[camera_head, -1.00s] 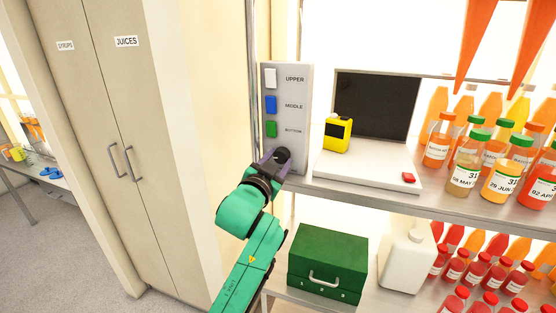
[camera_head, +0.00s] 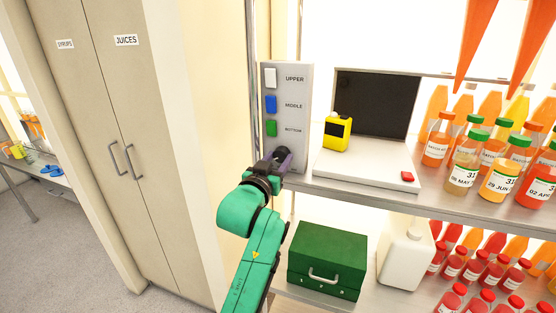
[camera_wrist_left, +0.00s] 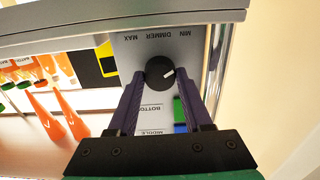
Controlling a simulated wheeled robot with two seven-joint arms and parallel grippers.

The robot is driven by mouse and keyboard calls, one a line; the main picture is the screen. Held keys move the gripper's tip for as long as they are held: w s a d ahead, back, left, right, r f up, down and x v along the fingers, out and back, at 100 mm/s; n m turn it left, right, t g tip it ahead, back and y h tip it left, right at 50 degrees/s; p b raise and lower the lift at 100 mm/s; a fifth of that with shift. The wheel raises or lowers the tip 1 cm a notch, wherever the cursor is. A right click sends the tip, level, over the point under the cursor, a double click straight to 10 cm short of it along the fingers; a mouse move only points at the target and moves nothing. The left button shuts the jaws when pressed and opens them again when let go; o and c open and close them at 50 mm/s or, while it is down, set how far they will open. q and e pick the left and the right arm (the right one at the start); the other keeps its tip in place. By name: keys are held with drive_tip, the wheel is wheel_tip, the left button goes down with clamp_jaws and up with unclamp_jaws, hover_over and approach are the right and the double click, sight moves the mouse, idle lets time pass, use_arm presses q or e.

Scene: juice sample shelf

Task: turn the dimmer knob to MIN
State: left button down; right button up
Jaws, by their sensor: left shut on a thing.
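The dimmer knob (camera_wrist_left: 160,73) is a round black knob with a white pointer mark, on a grey panel (camera_head: 296,85). In the left wrist view the lettering is upside down, with MAX at left, DIMMER in the middle and MIN at right. The white mark points right and slightly up, toward the MIN side. My left gripper (camera_head: 278,158) is at the panel's bottom, its two purple fingers shut on the knob, one on each side. The fingers also show in the left wrist view (camera_wrist_left: 162,82). In the head view the gripper largely hides the knob. My right gripper is not in view.
White, blue and green buttons labelled UPPER, MIDDLE and BOTTOM sit above the knob. A yellow device (camera_head: 337,132) and a white scale-like base (camera_head: 365,168) stand to the right on the shelf. A green box (camera_head: 327,262) is below. Juice bottles (camera_head: 500,181) fill the right.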

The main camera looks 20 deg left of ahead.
use_arm(q)
drive_tip(key=shift+c, duration=1.6)
unclamp_jaws()
drive_tip(key=s+a+p, duration=0.1)
drive_tip(key=s+p, duration=0.2)
drive_tip(key=s, duration=1.1)
drive_tip(key=shift+s, duration=0.25)
